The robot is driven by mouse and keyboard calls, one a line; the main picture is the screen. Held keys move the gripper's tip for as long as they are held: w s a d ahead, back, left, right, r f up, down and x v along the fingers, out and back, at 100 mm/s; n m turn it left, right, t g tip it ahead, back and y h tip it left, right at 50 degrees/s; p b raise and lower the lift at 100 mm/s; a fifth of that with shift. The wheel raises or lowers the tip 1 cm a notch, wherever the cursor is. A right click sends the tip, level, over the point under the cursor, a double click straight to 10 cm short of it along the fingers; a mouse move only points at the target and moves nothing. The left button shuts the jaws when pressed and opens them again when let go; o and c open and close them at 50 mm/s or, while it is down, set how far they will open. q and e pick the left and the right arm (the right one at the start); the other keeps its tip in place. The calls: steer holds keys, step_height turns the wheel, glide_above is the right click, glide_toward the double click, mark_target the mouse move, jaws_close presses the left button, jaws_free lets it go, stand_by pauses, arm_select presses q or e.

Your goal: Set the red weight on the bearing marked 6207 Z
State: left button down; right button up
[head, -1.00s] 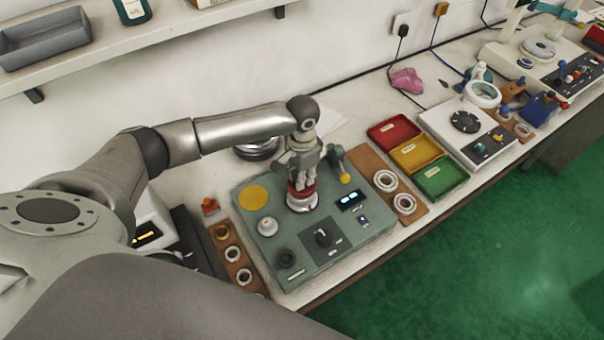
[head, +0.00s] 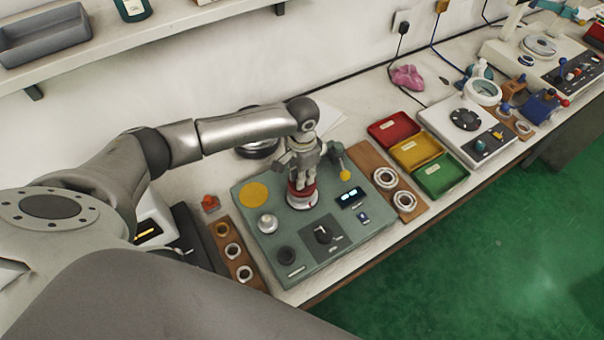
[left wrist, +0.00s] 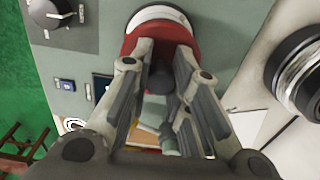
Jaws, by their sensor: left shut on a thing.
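The red weight (head: 301,189) is on the green-grey test unit (head: 255,222), over a pale metal ring (head: 302,202). My left gripper (head: 300,179) comes down from above and is shut on the weight. In the left wrist view the fingers (left wrist: 172,62) close around the dark knob (left wrist: 158,82) of the red weight (left wrist: 185,28), and a white ring (left wrist: 160,13) shows beyond it. Whether the weight rests fully on the ring is hard to tell. No 6207 Z marking can be read. My right gripper is not in view.
Wooden boards with bearing rings lie left (head: 232,249) and right (head: 404,201) of the unit. Red (head: 391,129), yellow (head: 416,152) and green (head: 441,176) trays stand further right.

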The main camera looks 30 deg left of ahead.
arm_select(q)
steer(key=shift+r+p, duration=0.1)
steer(key=shift+p, duration=0.55)
stand_by(0.5)
steer(key=shift+p, duration=0.3)
steer(key=c, duration=1.3)
jaws_free()
steer(key=shift+c, duration=0.2)
steer(key=shift+o, duration=0.3)
step_height(320, 180, up, 12)
steer(key=shift+d, duration=0.1)
